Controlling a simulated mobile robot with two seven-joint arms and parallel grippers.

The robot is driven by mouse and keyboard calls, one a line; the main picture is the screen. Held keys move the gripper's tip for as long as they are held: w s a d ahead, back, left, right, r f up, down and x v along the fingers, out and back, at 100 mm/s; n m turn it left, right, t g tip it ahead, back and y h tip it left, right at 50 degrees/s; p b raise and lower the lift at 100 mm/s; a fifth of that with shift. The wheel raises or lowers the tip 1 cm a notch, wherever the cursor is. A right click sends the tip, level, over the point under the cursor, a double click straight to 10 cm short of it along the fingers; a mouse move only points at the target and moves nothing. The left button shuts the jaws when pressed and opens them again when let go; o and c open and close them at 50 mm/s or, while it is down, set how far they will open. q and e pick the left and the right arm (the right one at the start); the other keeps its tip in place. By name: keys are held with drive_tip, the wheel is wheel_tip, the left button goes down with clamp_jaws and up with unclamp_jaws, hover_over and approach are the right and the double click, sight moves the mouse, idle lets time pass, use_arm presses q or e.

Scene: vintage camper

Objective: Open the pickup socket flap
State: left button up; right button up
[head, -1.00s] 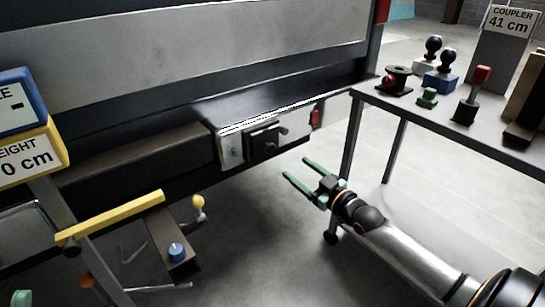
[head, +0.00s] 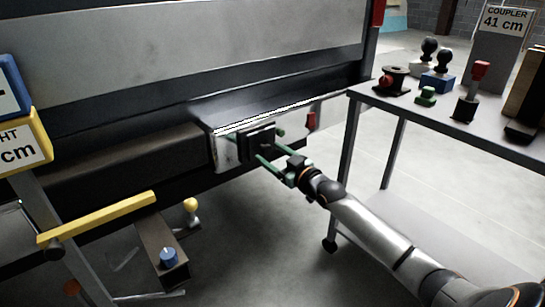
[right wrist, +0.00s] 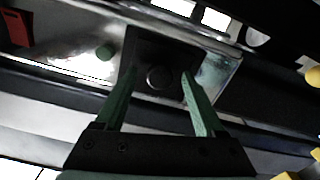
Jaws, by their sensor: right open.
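The pickup socket flap (head: 258,136) is a dark square cover on the bright metal bumper plate, and it looks shut. In the right wrist view the flap (right wrist: 146,45) has a round dark knob (right wrist: 159,77) near its lower edge. My right gripper (head: 269,146) is at the flap with its green fingers apart. In the right wrist view the open fingers (right wrist: 157,78) lie one on each side of the knob. I cannot tell whether they touch the flap. My left gripper is not in view.
A work table (head: 450,125) with couplers and knobs stands at right. A yellow bar (head: 100,217) and a post with a blue knob (head: 169,256) are at lower left.

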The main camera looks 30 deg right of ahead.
clamp_jaws()
idle(0.6)
idle(0.8)
